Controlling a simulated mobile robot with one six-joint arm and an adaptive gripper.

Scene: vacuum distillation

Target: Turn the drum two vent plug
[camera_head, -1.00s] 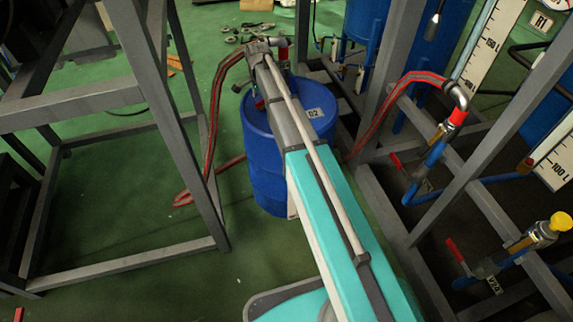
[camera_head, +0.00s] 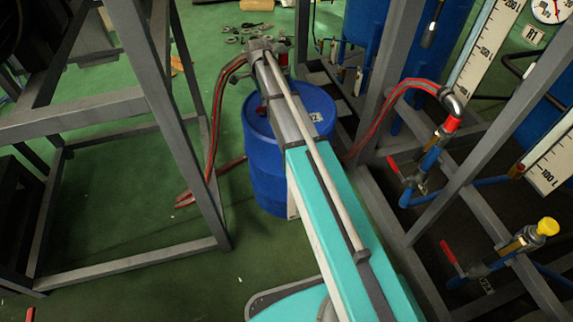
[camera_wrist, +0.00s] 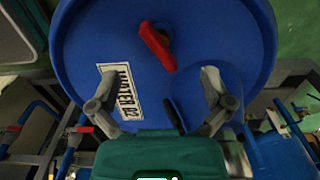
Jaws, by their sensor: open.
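Drum two is a blue drum (camera_head: 268,175) standing on the floor behind my arm; its top also fills the wrist view (camera_wrist: 110,40). A white label reading "WATER D2" (camera_wrist: 121,91) lies on the top, left of centre. A red handle-like piece (camera_wrist: 156,47) stands on the drum top near the far rim; I cannot tell for sure that it is the vent plug. My gripper (camera_wrist: 158,82) is open over the drum top, its fingers spread to either side. The red piece is beyond the fingertips, between their lines, and looks apart from them. My arm hides part of the drum in the head view.
A grey metal frame (camera_head: 185,120) stands left of the drum. Another frame (camera_head: 380,95) with pipes and red-handled valves stands close on its right. A red-striped hose (camera_head: 215,120) hangs beside the drum's left. Green floor (camera_head: 120,200) is open inside the left frame.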

